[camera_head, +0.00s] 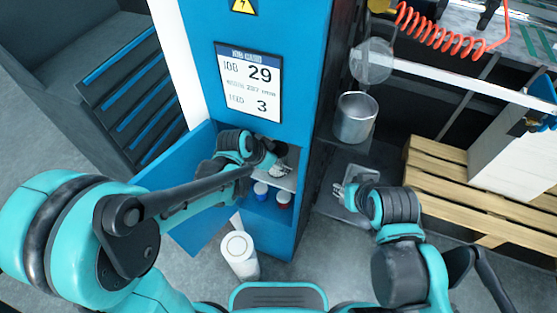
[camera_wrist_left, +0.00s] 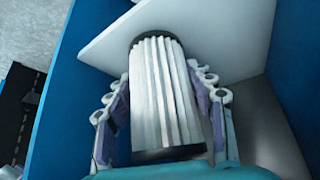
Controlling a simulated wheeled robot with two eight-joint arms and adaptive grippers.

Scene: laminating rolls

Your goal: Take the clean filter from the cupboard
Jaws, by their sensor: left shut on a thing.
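The clean filter (camera_wrist_left: 160,100) is a white pleated cylinder with dark end caps, seen in the left wrist view. My left gripper (camera_wrist_left: 163,112) is shut on it, with one finger on each side. The filter is inside the blue cupboard (camera_head: 270,225), by the white shelf (camera_wrist_left: 215,35); I cannot tell whether it touches the shelf. In the head view my left gripper (camera_head: 280,170) reaches into the cupboard opening, and the filter is mostly hidden there. My right gripper (camera_head: 342,192) is outside, right of the cupboard; its fingers are too small to judge.
The cupboard door (camera_head: 190,225) stands open to the left. A blue-capped bottle (camera_head: 261,191) and a red-capped one (camera_head: 282,199) stand below the shelf. A white cylinder (camera_head: 239,250) stands in front. A metal bucket (camera_head: 355,118) and wooden pallet (camera_head: 445,180) are at right.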

